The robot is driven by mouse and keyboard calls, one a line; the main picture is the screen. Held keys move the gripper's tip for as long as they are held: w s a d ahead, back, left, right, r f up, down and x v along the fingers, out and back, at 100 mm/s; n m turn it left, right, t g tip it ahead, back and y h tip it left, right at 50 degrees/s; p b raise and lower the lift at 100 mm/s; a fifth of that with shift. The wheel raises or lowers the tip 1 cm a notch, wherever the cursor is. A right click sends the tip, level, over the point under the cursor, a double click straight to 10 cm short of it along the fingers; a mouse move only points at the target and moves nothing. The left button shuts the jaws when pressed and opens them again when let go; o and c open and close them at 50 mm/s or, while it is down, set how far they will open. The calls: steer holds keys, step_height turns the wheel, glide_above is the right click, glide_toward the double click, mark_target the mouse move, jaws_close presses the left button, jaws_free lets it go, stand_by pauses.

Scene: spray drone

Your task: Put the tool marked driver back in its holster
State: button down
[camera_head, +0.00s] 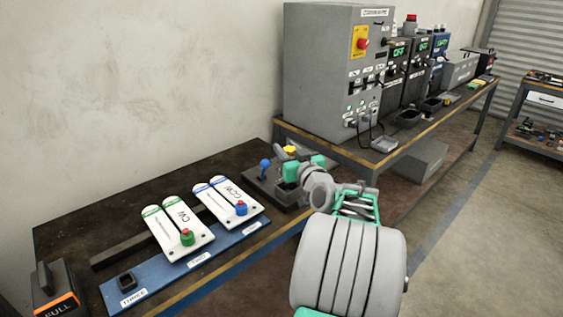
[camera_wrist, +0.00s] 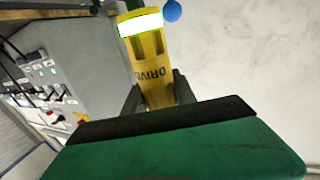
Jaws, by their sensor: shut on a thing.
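The yellow driver tool (camera_wrist: 151,60) is in my gripper, its letters "DRIV" readable in the wrist view with a pale band near its far end. In the head view only a small yellow part of the driver (camera_head: 290,151) shows above my gripper. My gripper (camera_head: 303,165) is shut on the driver, over the far right end of the workbench. The gripper fingers (camera_wrist: 155,95) flank the driver in the wrist view. A dark holder base (camera_head: 262,187) lies under and beside the gripper. The holster opening cannot be made out, as my gripper covers part of this area.
A blue-knobbed lever (camera_head: 265,165) stands just left of my gripper. A grey control cabinet (camera_head: 325,75) stands behind to the right. The wall side of the bench is clear.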

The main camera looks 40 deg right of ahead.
steer(key=f, duration=0.1)
steer(key=f+b, duration=0.2)
steer(key=f, duration=0.1)
steer(key=shift+w, duration=0.35)
steer(key=c, duration=1)
jaws_free()
steer(key=v, duration=1.2)
steer(key=shift+r, duration=0.2)
